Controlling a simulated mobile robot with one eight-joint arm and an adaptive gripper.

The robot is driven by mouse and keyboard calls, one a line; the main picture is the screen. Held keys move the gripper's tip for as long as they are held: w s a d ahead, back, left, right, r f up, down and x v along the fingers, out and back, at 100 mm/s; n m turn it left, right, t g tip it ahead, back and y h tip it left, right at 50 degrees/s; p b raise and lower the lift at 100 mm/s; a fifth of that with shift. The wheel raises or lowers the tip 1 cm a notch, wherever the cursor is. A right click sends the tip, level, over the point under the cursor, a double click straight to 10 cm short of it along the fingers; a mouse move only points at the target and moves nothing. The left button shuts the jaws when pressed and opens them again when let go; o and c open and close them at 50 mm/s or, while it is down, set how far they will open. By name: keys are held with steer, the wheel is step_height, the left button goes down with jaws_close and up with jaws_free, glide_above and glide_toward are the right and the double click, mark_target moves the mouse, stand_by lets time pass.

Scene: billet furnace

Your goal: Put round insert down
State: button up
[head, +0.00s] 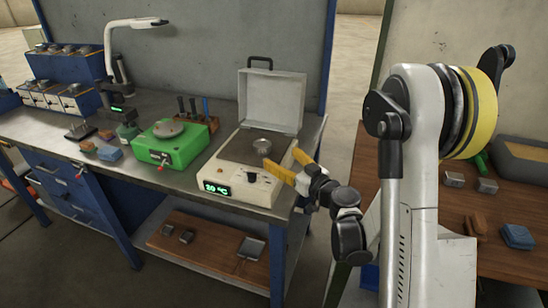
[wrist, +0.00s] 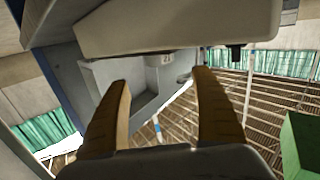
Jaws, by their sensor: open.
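In the wrist view the two fingers (wrist: 163,78) are apart. A small grey shape there may be the insert, but I cannot tell.
A green device (head: 170,148) with a round plate stands left of the furnace on the metal bench. Small blocks (head: 109,153) lie further left. A wooden table (head: 460,205) with several blocks is at right.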

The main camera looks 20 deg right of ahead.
steer(key=shift+s, duration=0.3)
steer(key=s+a+r+g, duration=0.1)
steer(key=a, duration=0.1)
steer(key=s+a+r+g, duration=0.1)
steer(key=s+a, duration=0.1)
steer(key=s+a+r+g, duration=0.2)
steer(key=shift+s+a+y, duration=0.15)
steer(key=shift+a+y, duration=0.15)
steer(key=shift+a, duration=0.05)
steer(key=s+d+m+g+h, duration=0.2)
steer(key=s+g+h, duration=0.3)
steer(key=s, duration=1.9)
steer(key=shift+d+f+m+g+h, duration=0.2)
steer(key=shift+f+m+g+h, duration=0.25)
steer(key=shift+m, duration=0.35)
steer(key=shift+w+r+t, duration=0.1)
steer(key=shift+t, duration=0.15)
